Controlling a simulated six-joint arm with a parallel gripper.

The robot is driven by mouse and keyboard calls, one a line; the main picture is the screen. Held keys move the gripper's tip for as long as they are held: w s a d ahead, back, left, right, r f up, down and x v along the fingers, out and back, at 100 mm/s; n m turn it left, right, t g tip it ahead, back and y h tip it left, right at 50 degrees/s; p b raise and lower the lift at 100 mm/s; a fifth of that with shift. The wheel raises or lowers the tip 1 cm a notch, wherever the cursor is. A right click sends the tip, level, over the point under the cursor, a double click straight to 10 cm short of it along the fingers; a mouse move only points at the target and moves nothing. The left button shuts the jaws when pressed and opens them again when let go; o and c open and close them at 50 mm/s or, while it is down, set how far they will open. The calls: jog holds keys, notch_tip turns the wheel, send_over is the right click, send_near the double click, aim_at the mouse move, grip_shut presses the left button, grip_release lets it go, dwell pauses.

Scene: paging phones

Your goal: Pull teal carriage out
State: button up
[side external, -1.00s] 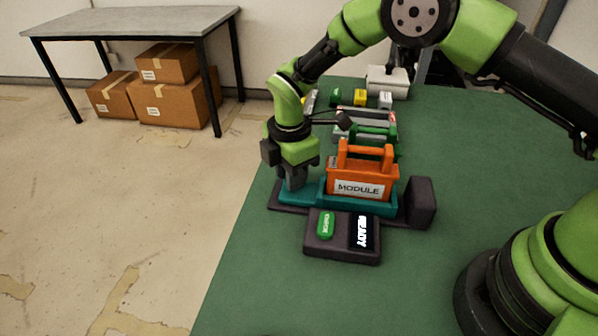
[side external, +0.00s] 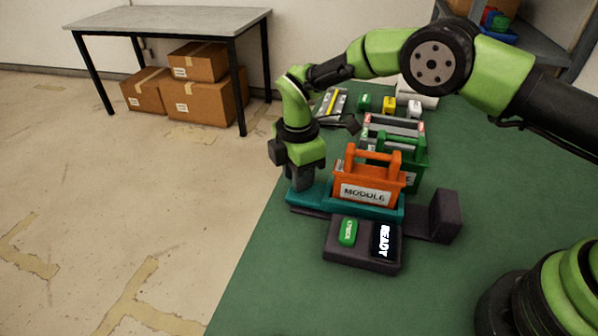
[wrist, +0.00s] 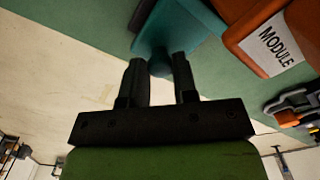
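The teal carriage (side external: 350,207) sits on a dark rail, with its left end at the rail's left end and a gap to the dark end block (side external: 446,216) on the right. An orange module (side external: 368,180) with a handle and a MODULE label stands upright on it. My gripper (side external: 301,188) points down at the carriage's left end. In the wrist view, its two fingers (wrist: 159,68) are on either side of a teal post on the carriage (wrist: 181,30), apparently shut on it. The exact contact is partly hidden.
A dark box with a green button (side external: 347,232) and a READY display (side external: 384,241) sits in front of the carriage. A green module (side external: 414,150) stands behind the orange one. Small coloured blocks are farther back. Open floor lies left of the green table.

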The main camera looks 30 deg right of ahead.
jog(key=o, duration=0.4)
jog(key=shift+w+a, duration=0.1)
jog(key=shift+w, duration=0.05)
jog(key=shift+o, duration=0.2)
jog(key=shift+r, duration=0.1)
notch_tip(320, 180, up, 10)
jog(key=s+d+r+m+t+y, duration=0.1)
jog(key=s+d+r+m+t, duration=0.1)
jog(key=s+d+r+m, duration=0.45)
jog(key=s+d+r+m+t+y, duration=0.1)
jog(key=s+r+m, duration=0.15)
jog(key=r, duration=0.75)
jog(key=s+d+m+t, duration=0.2)
jog(key=s+m, duration=0.4)
jog(key=s, duration=0.2)
jog(key=s+d+m+t, duration=0.2)
jog(key=s+d+m, duration=0.1)
jog(key=s+m, duration=0.4)
jog(key=shift+s+d+r, duration=0.3)
jog(key=shift+s+d, duration=0.05)
jog(key=shift+s, duration=0.9)
